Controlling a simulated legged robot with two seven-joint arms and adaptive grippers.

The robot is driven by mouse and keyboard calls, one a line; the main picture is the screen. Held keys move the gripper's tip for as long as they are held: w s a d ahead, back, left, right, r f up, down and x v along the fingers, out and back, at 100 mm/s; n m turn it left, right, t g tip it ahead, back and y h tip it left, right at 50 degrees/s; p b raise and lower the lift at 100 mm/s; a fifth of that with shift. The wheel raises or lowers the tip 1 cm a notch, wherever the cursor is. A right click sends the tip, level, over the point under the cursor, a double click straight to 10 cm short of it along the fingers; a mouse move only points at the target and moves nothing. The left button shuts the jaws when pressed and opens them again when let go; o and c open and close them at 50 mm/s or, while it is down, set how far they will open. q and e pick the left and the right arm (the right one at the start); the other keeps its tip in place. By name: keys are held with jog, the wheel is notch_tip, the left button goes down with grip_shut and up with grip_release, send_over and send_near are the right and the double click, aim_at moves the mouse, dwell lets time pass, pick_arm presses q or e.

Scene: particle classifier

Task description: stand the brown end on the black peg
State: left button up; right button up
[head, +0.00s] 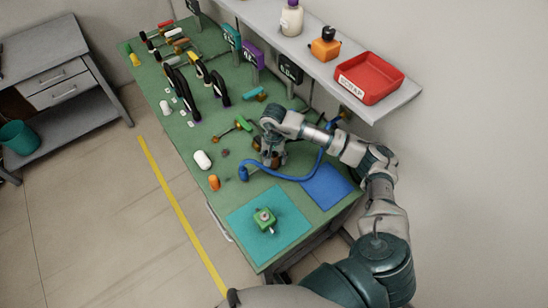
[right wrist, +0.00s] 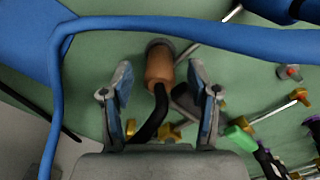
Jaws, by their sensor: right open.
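A brown end (head: 276,159), a short cylinder, sits at my right gripper in the head view. In the right wrist view the brown end (right wrist: 160,68) shows larger, with a black curved piece (right wrist: 150,122) running from it toward my palm. A dark grey round part (right wrist: 159,44) shows at its far side; I cannot tell whether this is the black peg. My right gripper (right wrist: 163,80) is open, its fingers on either side of the brown end with gaps visible. In the head view the right gripper (head: 270,152) is low over the green bench. My left gripper is not in view.
A blue hose (right wrist: 200,27) crosses close to the fingertips; it also lies on the bench (head: 290,178). Black loops (head: 180,88) stand farther back. A green-handled tool (head: 240,124) lies near the gripper. A shelf with a red scrap tray (head: 370,94) overhangs the right.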

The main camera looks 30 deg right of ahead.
aim_at(274, 157)
notch_tip(274, 157, up, 11)
jog(key=shift+w+r, duration=0.15)
jog(key=shift+r, duration=0.05)
dwell(0.6)
